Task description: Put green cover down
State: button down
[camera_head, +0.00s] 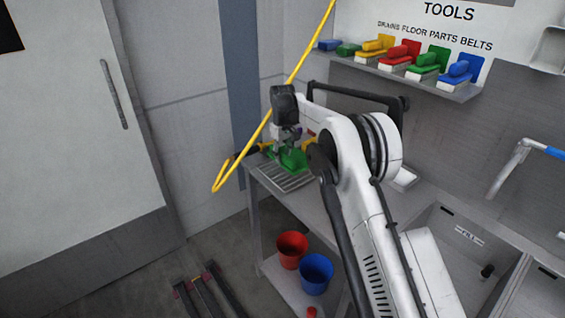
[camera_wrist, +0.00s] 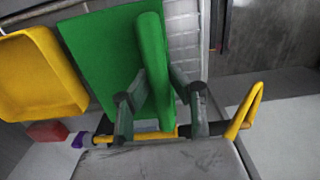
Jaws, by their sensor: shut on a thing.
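The green cover (camera_head: 293,158) is a flat green plate with a raised bar handle, low over the left end of the steel counter. In the wrist view the cover (camera_wrist: 100,50) fills the upper middle, and its bar stands between my two fingers. My gripper (camera_head: 288,143) points down from above and is shut on that bar; the fingers (camera_wrist: 160,100) flank it in the wrist view. A ribbed metal rack (camera_head: 285,177) is under or just beside the cover. I cannot tell whether the cover touches it.
A yellow hose or pole (camera_head: 265,118) runs down past the gripper and loops beside the counter. A yellow tray (camera_wrist: 40,75) lies close left of the cover in the wrist view. Red (camera_head: 291,248) and blue (camera_head: 315,272) buckets stand on the lower shelf. A sink (camera_head: 460,250) is at right.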

jog(key=shift+f, duration=1.45)
jog(key=c, duration=1.6)
grip_release()
jog(key=shift+f, duration=0.1)
notch_tip(320, 180, up, 12)
jog(key=shift+r+b, duration=0.1)
jog(key=shift+b, duration=0.3)
jog(key=shift+r, duration=0.1)
